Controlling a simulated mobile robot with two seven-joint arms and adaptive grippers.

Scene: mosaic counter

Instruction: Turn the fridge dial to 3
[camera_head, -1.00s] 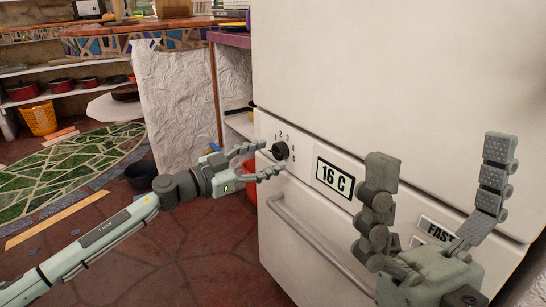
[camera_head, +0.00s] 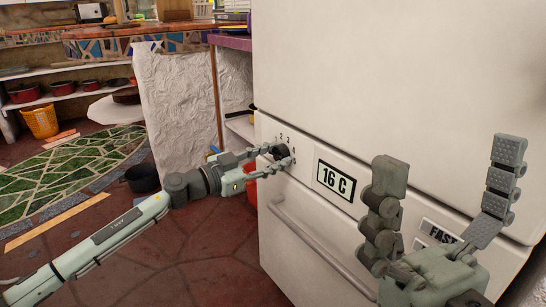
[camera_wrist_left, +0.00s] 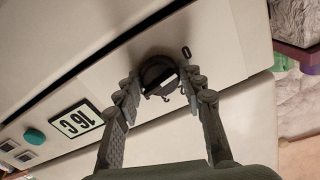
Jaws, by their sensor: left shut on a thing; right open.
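The black round fridge dial (camera_head: 280,152) sits on the front panel of the white fridge (camera_head: 370,80), with numbers printed around it. In the left wrist view the dial (camera_wrist_left: 157,74) is between the fingers, with a light mark on its face. My left gripper (camera_head: 277,159) is shut on the dial, a finger on each side. It also shows in the left wrist view (camera_wrist_left: 160,92). Which number the dial points to is too small to tell. My right gripper (camera_head: 440,180) is open and empty in front of the fridge at the lower right.
A drawer handle (camera_head: 315,245) runs below. A dark pot (camera_head: 142,178) stands on the floor left of the fridge.

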